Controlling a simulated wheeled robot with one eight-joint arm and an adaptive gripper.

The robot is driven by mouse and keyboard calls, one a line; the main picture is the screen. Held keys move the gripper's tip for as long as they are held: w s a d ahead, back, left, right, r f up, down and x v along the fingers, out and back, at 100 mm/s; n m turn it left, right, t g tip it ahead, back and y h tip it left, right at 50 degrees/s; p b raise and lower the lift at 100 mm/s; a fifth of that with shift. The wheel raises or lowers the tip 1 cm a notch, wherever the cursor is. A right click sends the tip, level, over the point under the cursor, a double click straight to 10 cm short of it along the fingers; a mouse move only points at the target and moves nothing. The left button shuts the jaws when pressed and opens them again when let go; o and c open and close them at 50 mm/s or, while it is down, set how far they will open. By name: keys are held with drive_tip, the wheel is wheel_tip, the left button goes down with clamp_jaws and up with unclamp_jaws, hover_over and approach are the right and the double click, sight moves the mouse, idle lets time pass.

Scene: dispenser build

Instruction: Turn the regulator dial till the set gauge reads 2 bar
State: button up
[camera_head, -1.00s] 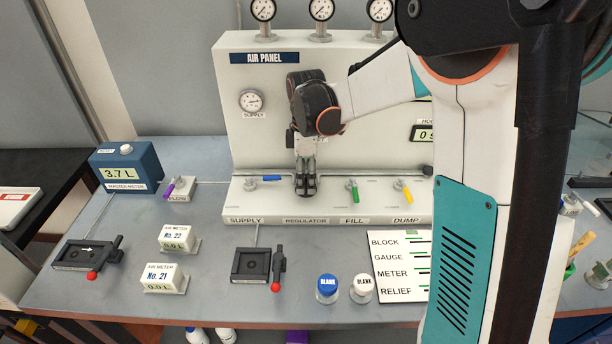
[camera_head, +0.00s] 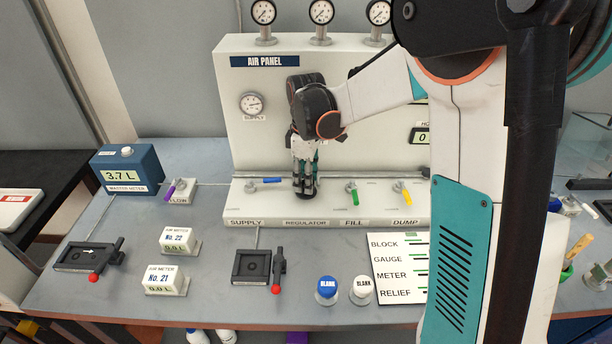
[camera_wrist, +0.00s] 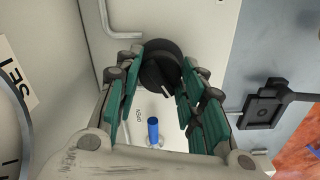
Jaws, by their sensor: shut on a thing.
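The regulator dial (camera_wrist: 160,66) is a round black knob with a white mark, seen in the wrist view between my teal-padded fingers. My gripper (camera_head: 305,188) points down at the regulator spot of the air panel (camera_head: 350,110) and is shut on the dial. In the head view the fingers hide most of the dial. The set gauge (camera_wrist: 14,135) shows only in part at the left edge of the wrist view, beside its SET label (camera_wrist: 15,78), and its reading cannot be told. In the head view my wrist hides that gauge.
The supply valve's blue handle (camera_head: 271,180) is just left of my gripper; the green fill handle (camera_head: 353,192) and yellow dump handle (camera_head: 405,194) are right. A supply gauge (camera_head: 252,103) is on the panel.

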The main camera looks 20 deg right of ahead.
drive_tip(key=m+p, duration=0.1)
drive_tip(key=m, duration=0.9)
drive_tip(key=shift+p, duration=0.4)
drive_tip(key=shift+m, duration=0.4)
drive_tip(key=o, duration=1)
drive_tip(key=shift+o, duration=0.2)
drive_tip(key=shift+r, duration=0.1)
wheel_tip(320, 180, up, 12)
